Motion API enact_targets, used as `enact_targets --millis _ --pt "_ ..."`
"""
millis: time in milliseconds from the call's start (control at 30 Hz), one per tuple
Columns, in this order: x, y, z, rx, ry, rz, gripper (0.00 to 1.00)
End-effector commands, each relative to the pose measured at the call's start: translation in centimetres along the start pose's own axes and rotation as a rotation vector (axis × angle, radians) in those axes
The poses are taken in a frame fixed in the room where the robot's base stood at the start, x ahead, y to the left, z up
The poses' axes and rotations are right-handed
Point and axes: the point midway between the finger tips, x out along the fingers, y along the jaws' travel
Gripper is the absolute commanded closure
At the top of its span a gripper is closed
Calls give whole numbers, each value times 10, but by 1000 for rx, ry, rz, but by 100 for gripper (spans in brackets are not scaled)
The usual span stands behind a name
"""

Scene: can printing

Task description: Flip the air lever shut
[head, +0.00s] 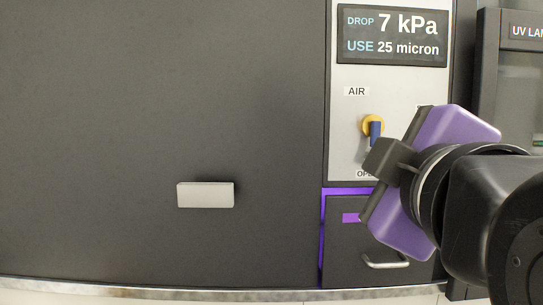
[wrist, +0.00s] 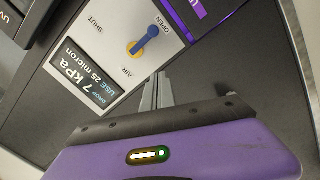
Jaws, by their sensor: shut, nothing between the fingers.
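The air lever (head: 375,132) is a blue handle on a yellow hub, on the light panel below the AIR label. It points down toward the OPEN label, which my arm partly covers. The wrist view shows the lever (wrist: 146,39) from closer, its free end toward the word OPEN (wrist: 162,24); the word SHUT (wrist: 97,28) stands off to one side. My gripper (wrist: 159,77) is shut and empty, its grey fingers apart from the lever, below it in the wrist view.
A display (head: 392,35) above reads DROP 7 kPa, USE 25 micron. Below the panel is a dark drawer (head: 345,245) with a metal handle (head: 386,262) and purple edging. A pale block (head: 205,195) sits on the wide dark face at left. A UV cabinet (head: 487,60) stands at right.

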Motion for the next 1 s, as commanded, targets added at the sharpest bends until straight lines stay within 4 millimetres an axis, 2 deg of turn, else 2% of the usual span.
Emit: enact_targets --millis 167,567,1000 --pt "8 5 -2 -1 -4 -2 100" --pt "22 4 -2 0 -1 -5 100" --pt "47 5 -2 1 -2 -4 100"
